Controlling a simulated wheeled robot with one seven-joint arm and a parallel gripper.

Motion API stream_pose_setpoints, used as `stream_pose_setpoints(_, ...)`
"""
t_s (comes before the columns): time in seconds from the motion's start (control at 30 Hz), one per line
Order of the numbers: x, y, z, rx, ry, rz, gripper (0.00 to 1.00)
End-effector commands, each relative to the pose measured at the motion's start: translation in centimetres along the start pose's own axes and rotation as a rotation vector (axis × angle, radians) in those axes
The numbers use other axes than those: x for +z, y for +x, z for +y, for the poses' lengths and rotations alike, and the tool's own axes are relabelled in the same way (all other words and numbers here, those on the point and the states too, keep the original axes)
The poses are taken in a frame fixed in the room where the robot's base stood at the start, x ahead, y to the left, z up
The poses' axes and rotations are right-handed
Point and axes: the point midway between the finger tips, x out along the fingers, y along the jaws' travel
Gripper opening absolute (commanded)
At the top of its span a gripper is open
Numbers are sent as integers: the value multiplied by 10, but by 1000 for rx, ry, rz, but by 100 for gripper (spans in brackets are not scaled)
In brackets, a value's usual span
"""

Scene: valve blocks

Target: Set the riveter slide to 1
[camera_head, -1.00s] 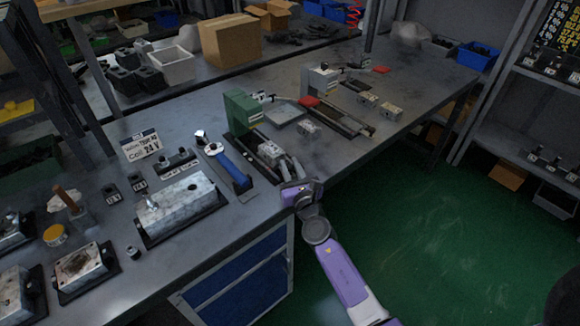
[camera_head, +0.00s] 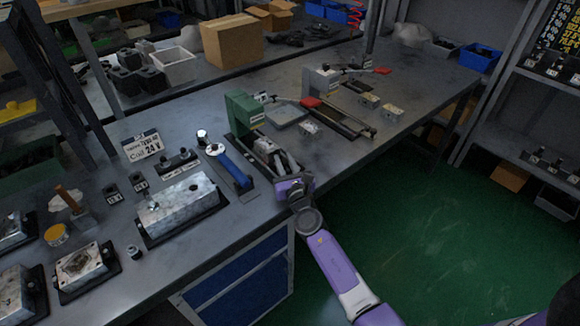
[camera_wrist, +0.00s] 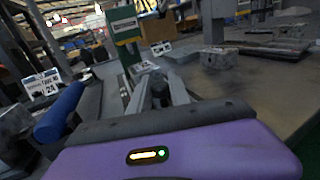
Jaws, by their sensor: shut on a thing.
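The green-posted press (camera_head: 242,112), whose labels are too small to read, stands mid-bench; its post also shows in the wrist view (camera_wrist: 124,32). Its metal slide block (camera_head: 264,146) sits on the dark rail in front of the post, a short way from it. My gripper (camera_head: 280,163) comes in from the front bench edge, in line with the rail, and is shut on the slide's near end. In the wrist view my gripper's fingers (camera_wrist: 158,92) point toward the post. The exact contact and any position marks on the slide are hidden or too small to tell.
A blue-handled tool (camera_head: 232,168) lies just left of the rail. A "Coil 24 V" sign (camera_head: 141,146) and a large metal valve block (camera_head: 178,206) stand further left. A second press (camera_head: 318,80) with a red-ended lever is to the right. The aisle floor on the right is clear.

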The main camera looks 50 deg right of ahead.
Motion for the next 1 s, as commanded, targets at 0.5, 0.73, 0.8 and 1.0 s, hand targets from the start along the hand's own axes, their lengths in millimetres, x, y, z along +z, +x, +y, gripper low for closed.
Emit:
stream_pose_setpoints(0.5, 1, 8, 3, -1, 1, 0, 44)
stream_pose_setpoints(0.73, 0, 8, 3, -1, 0, 0, 44)
stream_pose_setpoints(0.8, 0, 7, 3, -1, 1, 1, 44)
stream_pose_setpoints(1.0, -1, -13, 4, 0, 1, 3, 44)
